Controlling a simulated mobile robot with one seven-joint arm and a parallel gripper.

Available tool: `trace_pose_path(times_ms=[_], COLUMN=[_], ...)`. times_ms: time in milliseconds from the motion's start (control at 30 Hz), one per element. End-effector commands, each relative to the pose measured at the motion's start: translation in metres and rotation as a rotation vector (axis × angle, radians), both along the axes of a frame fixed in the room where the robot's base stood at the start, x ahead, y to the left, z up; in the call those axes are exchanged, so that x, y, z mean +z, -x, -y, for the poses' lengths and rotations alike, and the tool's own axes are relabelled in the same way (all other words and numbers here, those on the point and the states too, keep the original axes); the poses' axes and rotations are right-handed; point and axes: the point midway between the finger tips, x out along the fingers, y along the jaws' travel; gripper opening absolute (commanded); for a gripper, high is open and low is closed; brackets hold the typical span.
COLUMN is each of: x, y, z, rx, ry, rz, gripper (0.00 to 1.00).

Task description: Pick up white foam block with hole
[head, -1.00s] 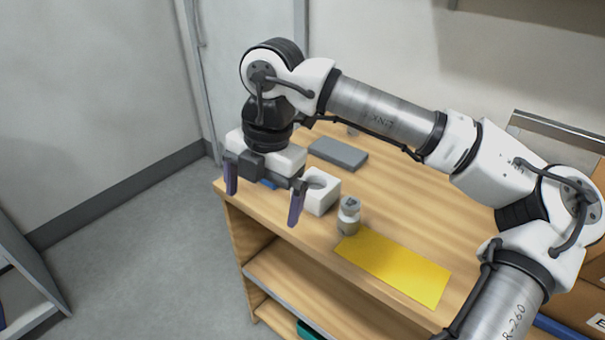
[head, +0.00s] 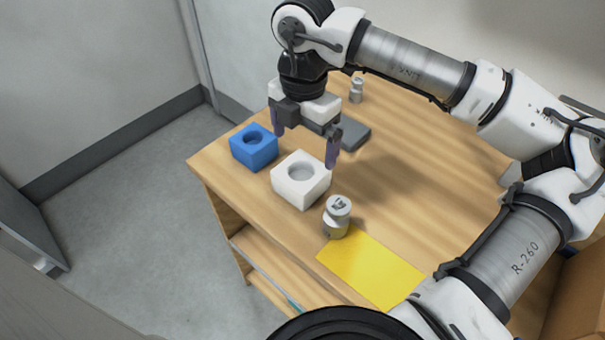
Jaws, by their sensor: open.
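The white foam block with a round hole in its top (head: 290,194) stands on the wooden table near its left front edge, in the head view. My gripper (head: 305,150) is open and empty, its two purple fingers pointing down. In the picture it is just above and behind the white block. The right finger overlaps the block's far right edge in the picture; I cannot tell whether they touch. The hole looks empty.
A blue block with a hole (head: 254,153) stands left of the white one. A metal weight (head: 337,216) stands right of it, beside a yellow mat (head: 368,271). A grey slab (head: 352,137) and a small weight (head: 356,90) lie farther back.

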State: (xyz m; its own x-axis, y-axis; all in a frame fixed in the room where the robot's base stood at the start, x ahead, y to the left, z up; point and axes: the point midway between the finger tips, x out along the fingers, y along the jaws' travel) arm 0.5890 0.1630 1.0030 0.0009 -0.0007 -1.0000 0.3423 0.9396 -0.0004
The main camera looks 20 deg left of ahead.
Motion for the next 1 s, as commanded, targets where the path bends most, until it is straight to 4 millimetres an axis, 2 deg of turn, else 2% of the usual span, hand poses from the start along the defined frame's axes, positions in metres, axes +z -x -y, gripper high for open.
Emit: trace_pose_path(times_ms=[133,433,700,1000], x=[-0.024,-0.047,-0.083,-0.090], y=[0.001,0.002,0.003,0.003], z=[0.000,-0.002,-0.004,-0.004], rx=[0.001,0.002,0.001,0.001], ry=[-0.001,0.000,-0.001,-0.001], rz=[-0.004,-0.004,-0.003,0.000], gripper=[1.00,1.00,1.00,1.00])
